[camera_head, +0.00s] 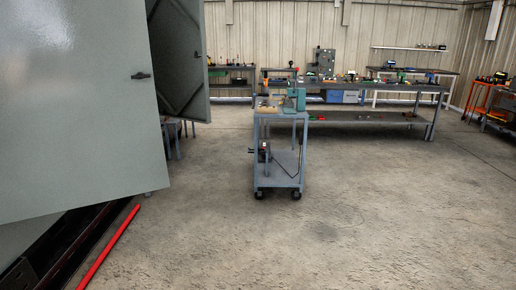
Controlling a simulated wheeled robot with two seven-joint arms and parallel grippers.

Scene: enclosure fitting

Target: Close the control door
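A large grey-green door panel (75,110) fills the left of the head view, with a small dark handle (140,76) near its right edge. Behind it a second grey-green door (200,85) stands swung out, showing its inner side with dark diagonal bracing and a small dark latch at its right edge. I cannot tell which of the two is the control door. Neither of my grippers is in view.
A red bar (108,246) lies on the floor beside a dark base rail (70,240) under the near door. A wheeled cart (281,178) with tools stands mid-view. Workbenches (370,86) line the back wall. The concrete floor at centre and right is clear.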

